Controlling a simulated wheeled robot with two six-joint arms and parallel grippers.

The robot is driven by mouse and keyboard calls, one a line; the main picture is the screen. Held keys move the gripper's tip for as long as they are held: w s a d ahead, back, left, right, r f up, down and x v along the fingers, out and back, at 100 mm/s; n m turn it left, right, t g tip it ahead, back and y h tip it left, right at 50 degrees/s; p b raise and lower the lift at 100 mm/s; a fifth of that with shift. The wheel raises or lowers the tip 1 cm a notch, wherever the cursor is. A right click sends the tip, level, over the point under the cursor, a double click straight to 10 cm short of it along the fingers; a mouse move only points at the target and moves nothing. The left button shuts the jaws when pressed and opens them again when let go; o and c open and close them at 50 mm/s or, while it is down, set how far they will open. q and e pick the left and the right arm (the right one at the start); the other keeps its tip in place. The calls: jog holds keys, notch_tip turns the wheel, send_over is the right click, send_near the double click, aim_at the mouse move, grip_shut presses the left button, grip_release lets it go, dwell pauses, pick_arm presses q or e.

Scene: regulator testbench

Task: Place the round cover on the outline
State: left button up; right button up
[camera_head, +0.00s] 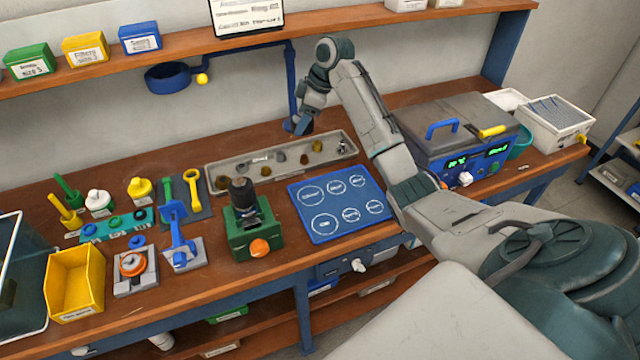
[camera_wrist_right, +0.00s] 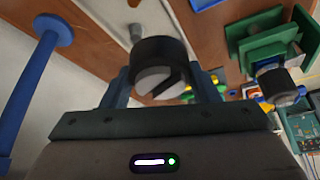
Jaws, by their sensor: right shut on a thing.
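My right gripper (camera_head: 302,126) is above the back of the bench, by a blue post. In the right wrist view its fingers (camera_wrist_right: 165,90) are shut on a round dark piece with a grey, slotted face, which I take to be the round cover (camera_wrist_right: 160,66). In the head view the arm mostly hides this piece. The blue mat (camera_head: 334,204) lies flat on the bench in front of the gripper. It bears several white round outlines, and their labels are too small to read surely. My left gripper is not in view.
A long grey tray (camera_head: 222,172) with small parts lies below the gripper. A green fixture (camera_head: 240,240) with a black top stands left of the mat. A grey tester (camera_head: 470,130) stands to the right. The blue post (camera_head: 291,80) rises close beside the gripper.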

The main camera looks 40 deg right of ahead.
jog(key=s+a+f+n+g, duration=0.2)
jog(key=s+a+f+n, duration=0.25)
jog(key=s, duration=0.45)
jog(key=p, duration=0.1)
send_over(306, 197)
jog(key=d, duration=0.1)
jog(key=shift+y, duration=0.4)
jog(key=f, duration=0.5)
jog(key=shift+s+d+f, duration=0.15)
jog(key=shift+s+f, duration=0.05)
jog(key=shift+f, duration=0.15)
notch_tip(306, 197, down, 4)
jog(key=shift+f+p, duration=0.25)
jog(key=shift+p, duration=0.4)
jog(key=shift+d+f, duration=0.1)
jog(key=shift+f, duration=0.05)
jog(key=shift+f, duration=0.15)
jog(key=o, duration=0.7)
